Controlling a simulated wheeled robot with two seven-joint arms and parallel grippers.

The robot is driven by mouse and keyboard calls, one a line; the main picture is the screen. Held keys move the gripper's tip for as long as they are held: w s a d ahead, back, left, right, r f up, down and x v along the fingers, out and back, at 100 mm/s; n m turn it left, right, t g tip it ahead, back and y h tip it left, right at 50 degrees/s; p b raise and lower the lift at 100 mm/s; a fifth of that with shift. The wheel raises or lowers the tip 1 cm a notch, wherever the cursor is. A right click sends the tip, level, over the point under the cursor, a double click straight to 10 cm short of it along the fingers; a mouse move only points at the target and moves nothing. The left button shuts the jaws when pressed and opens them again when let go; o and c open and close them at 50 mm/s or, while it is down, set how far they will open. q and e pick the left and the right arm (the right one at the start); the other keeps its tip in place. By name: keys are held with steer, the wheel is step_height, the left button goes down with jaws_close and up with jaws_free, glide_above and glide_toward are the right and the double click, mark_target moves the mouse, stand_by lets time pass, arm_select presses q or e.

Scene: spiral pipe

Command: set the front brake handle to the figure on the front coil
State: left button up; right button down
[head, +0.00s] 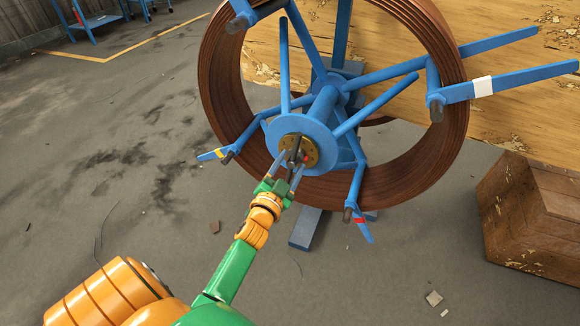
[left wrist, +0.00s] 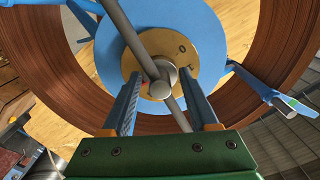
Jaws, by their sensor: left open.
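The front coil (head: 222,95) is a brown spiral pipe wound on a blue reel. At the reel's hub is a round brass plate (head: 312,146) in front of a blue disc. The brake handle (left wrist: 130,28) is a grey bar with a round hub, slanting across the brass plate (left wrist: 204,62) from upper left to lower right. Contact cannot be told. I see no readable figure on the coil.
Blue reel arms (head: 500,86) stick out around the coil, with white, yellow and red bands. A worn wooden panel (head: 520,95) stands behind. A wooden crate (head: 530,215) is at the right. The floor (head: 130,190) at left is mostly clear.

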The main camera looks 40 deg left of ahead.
arm_select(q)
jaws_close()
stand_by(1.4)
